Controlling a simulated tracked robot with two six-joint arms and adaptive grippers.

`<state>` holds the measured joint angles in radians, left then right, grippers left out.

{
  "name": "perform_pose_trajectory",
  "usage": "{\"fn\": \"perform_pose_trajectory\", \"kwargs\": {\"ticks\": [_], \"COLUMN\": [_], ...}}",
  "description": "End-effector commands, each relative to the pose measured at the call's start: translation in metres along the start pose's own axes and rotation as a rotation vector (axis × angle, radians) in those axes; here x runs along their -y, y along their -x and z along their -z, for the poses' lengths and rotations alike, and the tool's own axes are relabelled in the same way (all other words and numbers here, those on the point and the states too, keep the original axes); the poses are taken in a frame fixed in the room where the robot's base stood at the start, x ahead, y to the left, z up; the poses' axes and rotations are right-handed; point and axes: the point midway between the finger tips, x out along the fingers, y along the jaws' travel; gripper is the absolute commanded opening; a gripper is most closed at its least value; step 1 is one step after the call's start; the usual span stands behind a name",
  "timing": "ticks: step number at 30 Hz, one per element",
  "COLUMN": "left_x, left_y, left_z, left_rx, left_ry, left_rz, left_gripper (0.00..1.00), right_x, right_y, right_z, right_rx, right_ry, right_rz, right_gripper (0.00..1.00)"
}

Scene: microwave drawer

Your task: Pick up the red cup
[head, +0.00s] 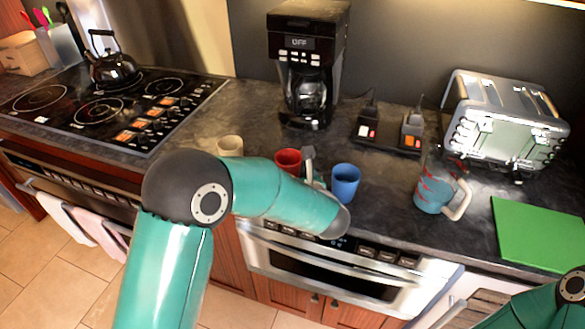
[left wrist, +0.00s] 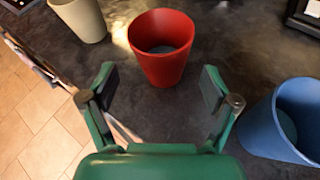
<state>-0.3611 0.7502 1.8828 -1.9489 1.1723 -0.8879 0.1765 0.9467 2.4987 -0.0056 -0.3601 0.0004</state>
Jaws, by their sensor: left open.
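The red cup (head: 288,161) stands upright on the dark counter, partly hidden behind my left arm in the head view. In the left wrist view the red cup (left wrist: 161,48) is ahead of my left gripper (left wrist: 158,88), roughly centred between its spread fingers and just beyond the tips. The left gripper is open and empty. In the head view only a part of my left gripper (head: 309,160) shows, beside the red cup. My right gripper is not in view; only part of my right arm shows at the lower right.
A blue cup (head: 345,182) stands to the right of the red one, and a beige cup (head: 230,146) to the left. A coffee maker (head: 309,60) is behind. A mug (head: 440,196), toaster (head: 506,120) and green board (head: 541,234) are further right. The stove (head: 110,108) is left.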

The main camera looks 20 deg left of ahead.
Motion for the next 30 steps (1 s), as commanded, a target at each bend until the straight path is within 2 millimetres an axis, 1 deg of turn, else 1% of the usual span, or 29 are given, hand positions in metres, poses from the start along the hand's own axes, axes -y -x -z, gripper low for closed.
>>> {"fn": "perform_pose_trajectory", "kwargs": {"ticks": [1,3,8,10,14,18,21,27,28,30], "left_x": [0.000,0.000,0.000,0.000,0.001,0.002,0.003,0.003,0.003,0.003], "left_y": [-0.006,-0.013,-0.020,-0.027,-0.045,-0.063,-0.068,-0.069,-0.069,-0.069], "left_z": [0.000,0.000,0.001,0.000,0.002,0.002,0.004,0.004,0.004,0.004], "left_rx": [-0.003,-0.002,-0.002,-0.003,-0.005,-0.002,-0.003,-0.002,-0.002,-0.002], "left_ry": [0.000,0.001,0.000,0.000,-0.001,0.001,0.001,0.000,0.000,0.000], "left_rz": [-0.002,-0.001,0.000,-0.002,-0.001,0.000,0.001,0.002,0.002,0.002], "left_gripper": [0.88,0.88,0.88,0.88,0.88,0.88,0.88,0.88,0.84,0.73], "right_x": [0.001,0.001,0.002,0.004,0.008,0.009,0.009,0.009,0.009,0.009], "right_y": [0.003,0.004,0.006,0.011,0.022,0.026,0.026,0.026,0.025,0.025], "right_z": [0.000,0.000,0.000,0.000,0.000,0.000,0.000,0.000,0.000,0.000], "right_rx": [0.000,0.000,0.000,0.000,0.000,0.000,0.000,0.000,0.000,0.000], "right_ry": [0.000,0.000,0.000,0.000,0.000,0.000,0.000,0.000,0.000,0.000], "right_rz": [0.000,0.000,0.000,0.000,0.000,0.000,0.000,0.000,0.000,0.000], "right_gripper": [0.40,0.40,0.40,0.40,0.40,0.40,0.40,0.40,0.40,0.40]}}
